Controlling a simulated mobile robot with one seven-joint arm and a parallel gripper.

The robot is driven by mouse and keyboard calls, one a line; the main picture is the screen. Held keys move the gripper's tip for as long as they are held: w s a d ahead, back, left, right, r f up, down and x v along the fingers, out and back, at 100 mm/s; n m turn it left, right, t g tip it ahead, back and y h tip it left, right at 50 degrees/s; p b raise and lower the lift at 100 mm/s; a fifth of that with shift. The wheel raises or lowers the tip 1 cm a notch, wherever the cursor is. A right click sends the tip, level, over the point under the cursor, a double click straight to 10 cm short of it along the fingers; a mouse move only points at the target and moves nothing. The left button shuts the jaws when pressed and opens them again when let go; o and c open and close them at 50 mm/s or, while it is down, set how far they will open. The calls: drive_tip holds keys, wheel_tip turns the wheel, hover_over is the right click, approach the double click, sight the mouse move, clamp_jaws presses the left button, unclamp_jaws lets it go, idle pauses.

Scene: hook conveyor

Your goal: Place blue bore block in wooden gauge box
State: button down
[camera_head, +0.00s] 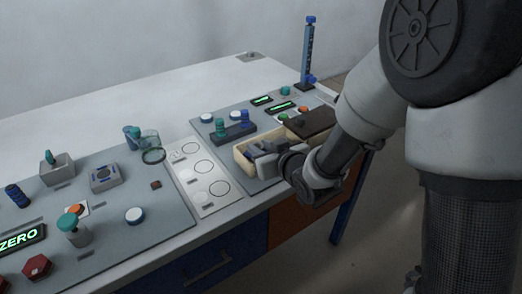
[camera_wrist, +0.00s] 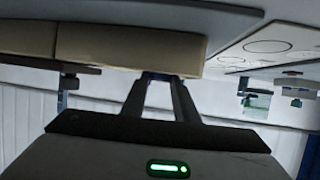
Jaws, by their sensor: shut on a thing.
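The wooden gauge box (camera_head: 246,166) stands on the right-hand grey panel, with its dark brown lid (camera_head: 310,122) beside its far right end. My gripper (camera_head: 262,150) reaches over the box from the right, with its fingertips at or inside the opening. In the wrist view the box's pale wall (camera_wrist: 125,48) crosses in front of my gripper (camera_wrist: 160,82). The fingers are shut on a small dark blue piece, the blue bore block (camera_wrist: 160,76), of which only an edge shows. Most of the block is hidden by the fingers and the box wall. I cannot tell whether it touches the box floor.
A dark holder with teal and blue plugs (camera_head: 234,132) stands close behind the box. A tall blue post (camera_head: 308,55) rises at the far right. A white card with circles (camera_head: 197,175) lies left of the box.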

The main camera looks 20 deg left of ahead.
drive_tip(key=shift+f+b, duration=0.35)
drive_tip(key=shift+b, duration=0.05)
drive_tip(key=shift+f+b, duration=0.25)
drive_tip(key=shift+b, duration=0.05)
drive_tip(key=c, duration=1.4)
unclamp_jaws()
